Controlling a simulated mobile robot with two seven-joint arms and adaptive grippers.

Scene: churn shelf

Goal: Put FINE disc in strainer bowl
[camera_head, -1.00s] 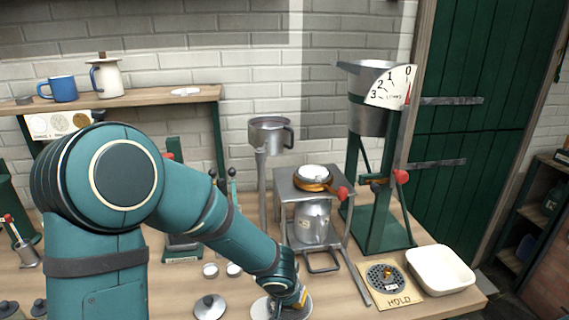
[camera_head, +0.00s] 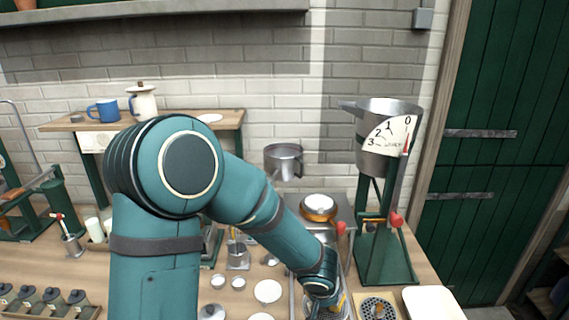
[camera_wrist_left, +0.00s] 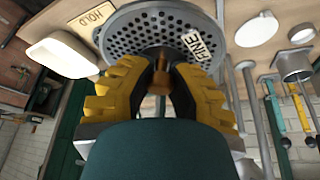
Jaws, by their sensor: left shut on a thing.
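The FINE disc (camera_wrist_left: 165,25) is a grey perforated plate with a white FINE label and a brass-brown knob. In the left wrist view my left gripper (camera_wrist_left: 160,75) is shut on its knob between yellow fingers. In the head view my left gripper (camera_head: 332,303) is low at the bottom edge, left of the HOLD board, and the disc is mostly hidden there. A grey metal bowl with a side handle (camera_head: 283,160), likely the strainer bowl, stands behind my arm. Its inside is not clearly visible. My right gripper is not in view.
A metal stand with a copper-rimmed round top (camera_head: 318,207) is close behind the gripper. Small pale discs (camera_head: 268,290) lie left.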

